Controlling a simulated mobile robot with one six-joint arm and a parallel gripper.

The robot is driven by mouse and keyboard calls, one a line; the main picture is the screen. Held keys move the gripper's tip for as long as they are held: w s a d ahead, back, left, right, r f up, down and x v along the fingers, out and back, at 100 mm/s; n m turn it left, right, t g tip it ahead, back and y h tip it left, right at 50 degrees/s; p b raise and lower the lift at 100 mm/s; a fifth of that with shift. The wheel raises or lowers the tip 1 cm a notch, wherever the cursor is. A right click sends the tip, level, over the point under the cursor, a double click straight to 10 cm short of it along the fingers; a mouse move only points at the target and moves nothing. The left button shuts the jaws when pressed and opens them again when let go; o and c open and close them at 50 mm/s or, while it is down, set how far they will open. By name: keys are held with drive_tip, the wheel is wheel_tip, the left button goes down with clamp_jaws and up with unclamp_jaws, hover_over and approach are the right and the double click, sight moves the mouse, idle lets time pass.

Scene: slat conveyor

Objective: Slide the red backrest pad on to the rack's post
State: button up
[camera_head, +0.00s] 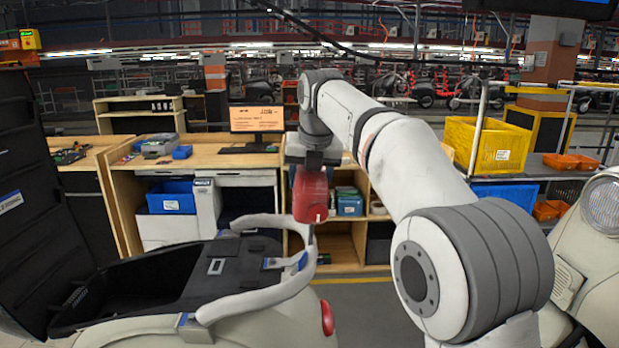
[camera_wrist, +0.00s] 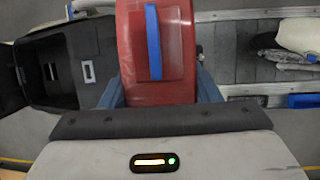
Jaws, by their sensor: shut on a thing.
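The red backrest pad (camera_head: 310,197) hangs upright below my gripper (camera_head: 309,172), which is shut on it. In the wrist view the red pad (camera_wrist: 155,60) lies between my two blue fingers (camera_wrist: 158,92) and has a blue strip down its face. The pale grey rack (camera_head: 262,300) is a tube frame at the tail of a cream scooter. The pad's lower end is just above the rack's rear end in the head view. A short upright, seemingly the post (camera_head: 312,236), shows just under the pad; whether they touch I cannot tell.
The scooter's open black storage box (camera_head: 140,287) lies left of the rack, with its dark seat (camera_head: 22,200) raised at far left. Another cream scooter (camera_head: 590,270) stands at right. Behind are a wooden workbench (camera_head: 225,158) and a yellow crate (camera_head: 487,145).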

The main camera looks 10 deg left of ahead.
drive_tip(key=shift+f+b, duration=0.45)
drive_tip(key=shift+f, duration=0.2)
drive_tip(key=shift+f, duration=0.1)
drive_tip(key=o, duration=1.3)
